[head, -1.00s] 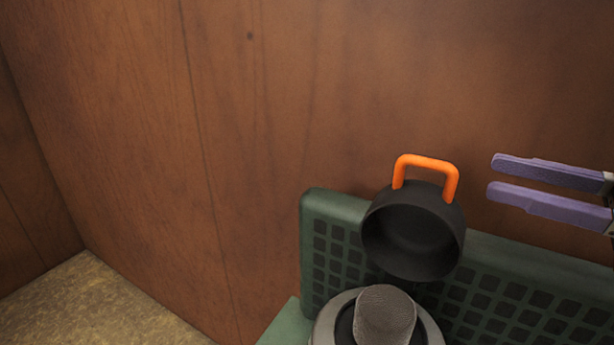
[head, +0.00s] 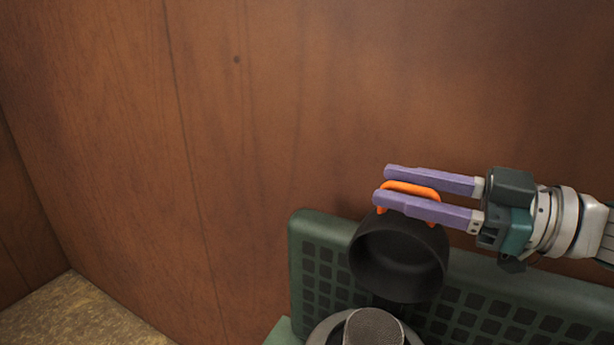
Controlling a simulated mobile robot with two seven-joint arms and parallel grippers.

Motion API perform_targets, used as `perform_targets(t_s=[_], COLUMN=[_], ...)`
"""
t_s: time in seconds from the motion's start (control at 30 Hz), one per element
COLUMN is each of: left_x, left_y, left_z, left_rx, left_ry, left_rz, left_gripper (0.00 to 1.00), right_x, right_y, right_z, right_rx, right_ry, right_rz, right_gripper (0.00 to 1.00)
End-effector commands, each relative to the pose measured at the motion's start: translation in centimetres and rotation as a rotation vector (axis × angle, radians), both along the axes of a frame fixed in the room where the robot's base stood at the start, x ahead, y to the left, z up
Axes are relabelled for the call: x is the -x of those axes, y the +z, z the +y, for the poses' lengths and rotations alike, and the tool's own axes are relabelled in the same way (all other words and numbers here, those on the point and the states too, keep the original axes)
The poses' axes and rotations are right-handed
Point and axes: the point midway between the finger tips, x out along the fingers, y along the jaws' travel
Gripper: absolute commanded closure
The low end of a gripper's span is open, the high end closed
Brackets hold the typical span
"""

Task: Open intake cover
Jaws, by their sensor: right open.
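The intake cover (head: 398,262) is a black round cup with an orange handle (head: 411,188) on top. It stands raised and tilted, its hollow side facing me, above a grey mesh intake (head: 373,328) at the bottom edge of the head view. My right gripper (head: 381,183) comes in from the right with its two purple fingers apart. The fingers lie on either side of the orange handle, one behind it and one in front, hiding part of it. I cannot tell whether they touch it. My left gripper is not in view.
A green housing with a dark grille (head: 311,262) stands behind the cover and runs to the right, below my right arm. A brown wooden wall rises behind it. The speckled floor (head: 75,315) at the lower left is clear.

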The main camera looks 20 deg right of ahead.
Motion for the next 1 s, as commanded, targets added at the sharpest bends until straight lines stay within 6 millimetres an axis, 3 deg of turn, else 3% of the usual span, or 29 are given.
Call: perform_targets(t_s=[0.13, 0.5, 1.0], left_x=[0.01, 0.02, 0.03], left_y=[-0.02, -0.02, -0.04], left_z=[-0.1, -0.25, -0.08], left_rx=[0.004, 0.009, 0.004], left_ry=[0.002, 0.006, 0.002], left_rz=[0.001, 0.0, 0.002], left_gripper=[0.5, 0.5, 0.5], right_x=[0.01, 0.02, 0.0], right_y=[-0.02, 0.01, 0.02], right_z=[-0.02, -0.05, -0.1], right_rx=[0.0, 0.0, 0.0], right_ry=[0.0, -0.001, -0.002], right_rz=[0.0, 0.0, -0.001], right_gripper=[0.57, 0.99, 1.0])
